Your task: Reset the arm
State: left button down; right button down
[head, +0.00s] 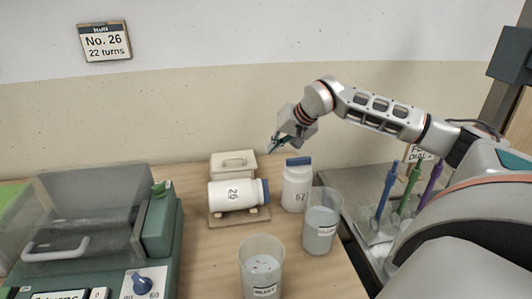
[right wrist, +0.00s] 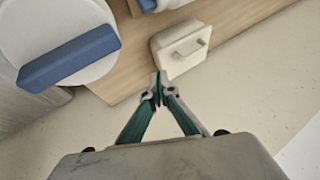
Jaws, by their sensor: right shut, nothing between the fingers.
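My right gripper (head: 271,149) is above the back of the wooden table, a little above and left of the jar marked 67. Its fingers are shut with nothing between them, as the right wrist view (right wrist: 162,82) shows. My right arm reaches in from the right in the head view. My left gripper is not in view.
A white jar marked 26 (head: 226,194) lies on its side on a wooden cradle. A handled box (head: 222,164) stands behind it. The jar marked 67 (head: 296,187) stands upright with a blue-handled lid. Two clear buckets (head: 321,230) (head: 262,268) stand in front. A green machine (head: 158,228) is left.

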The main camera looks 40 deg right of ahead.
jog(key=shift+v, duration=2.15)
